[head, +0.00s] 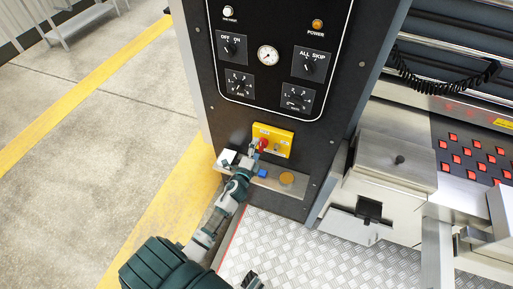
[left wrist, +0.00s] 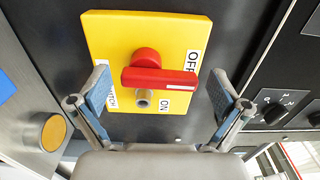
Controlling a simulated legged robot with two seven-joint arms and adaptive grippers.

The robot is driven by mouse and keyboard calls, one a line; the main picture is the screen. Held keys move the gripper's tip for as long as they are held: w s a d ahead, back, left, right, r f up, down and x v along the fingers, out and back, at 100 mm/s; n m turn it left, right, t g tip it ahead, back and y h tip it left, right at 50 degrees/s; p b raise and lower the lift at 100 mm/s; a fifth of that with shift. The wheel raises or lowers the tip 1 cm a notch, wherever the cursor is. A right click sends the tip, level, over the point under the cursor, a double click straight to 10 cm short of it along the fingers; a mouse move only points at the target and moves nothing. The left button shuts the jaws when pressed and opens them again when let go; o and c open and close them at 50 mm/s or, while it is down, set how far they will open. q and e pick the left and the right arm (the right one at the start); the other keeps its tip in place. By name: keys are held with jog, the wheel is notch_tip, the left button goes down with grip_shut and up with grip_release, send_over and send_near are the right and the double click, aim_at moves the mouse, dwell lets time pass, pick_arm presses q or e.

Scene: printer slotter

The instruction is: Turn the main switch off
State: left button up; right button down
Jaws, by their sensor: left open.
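The main switch is a red handle (left wrist: 160,78) on a yellow plate (left wrist: 112,45) with OFF and ON labels. In the left wrist view the handle lies nearly level, its right end by the OFF label (left wrist: 193,60). The ON label (left wrist: 164,105) is lower. In the head view the yellow plate (head: 281,137) is low on the black panel. My left gripper (head: 256,150) is open in front of it. In the left wrist view its fingers stand either side of the handle; contact is not visible. A small dark piece at the head view's bottom edge may be my right gripper (head: 253,281).
The black panel (head: 225,95) carries several knobs, a gauge (head: 268,56) and lamps above the switch. A metal ledge with an orange button (head: 287,178) is below it. Metal machine parts (head: 393,165) stand to the right. Open floor (head: 120,110) is on the left.

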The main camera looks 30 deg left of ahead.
pick_arm(q)
jog(key=v, duration=1.1)
jog(key=shift+s, duration=0.3)
pick_arm(e)
jog(key=shift+w, duration=0.1)
pick_arm(q)
jog(key=shift+f, duration=0.15)
